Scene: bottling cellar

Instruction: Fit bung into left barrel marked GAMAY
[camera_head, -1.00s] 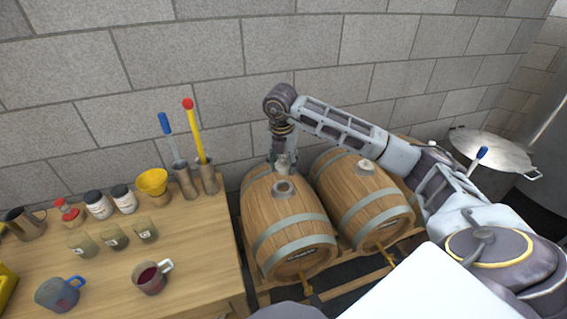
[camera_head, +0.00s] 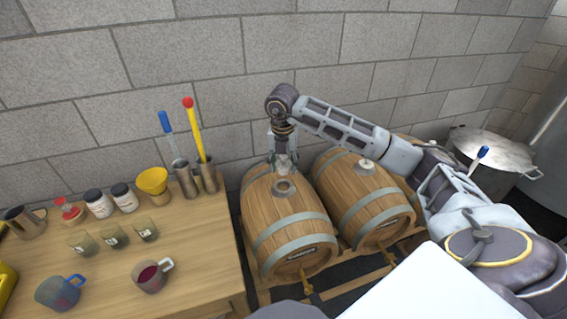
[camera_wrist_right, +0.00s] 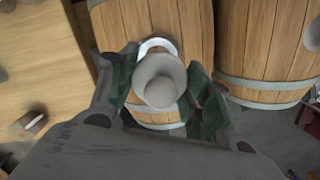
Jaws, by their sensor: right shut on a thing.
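The left barrel (camera_head: 290,225) lies on a wooden rack, with a dark label on its front end whose letters are too small to read. Its round bung hole (camera_head: 284,187) faces up. My right gripper (camera_head: 286,170) points down just behind and above that hole. In the right wrist view it is shut on the pale grey bung (camera_wrist_right: 160,80). The bung partly covers the light ring of the hole (camera_wrist_right: 157,46), so it sits off to one side of it in that view. Whether it touches the barrel I cannot tell. My left gripper does not show.
The right barrel (camera_head: 362,205) stands close beside, with a pale bung (camera_head: 367,164) in its top. A wooden table (camera_head: 205,255) at left holds cups, jars, a yellow funnel (camera_head: 152,182) and metal cylinders with tools. A block wall rises close behind.

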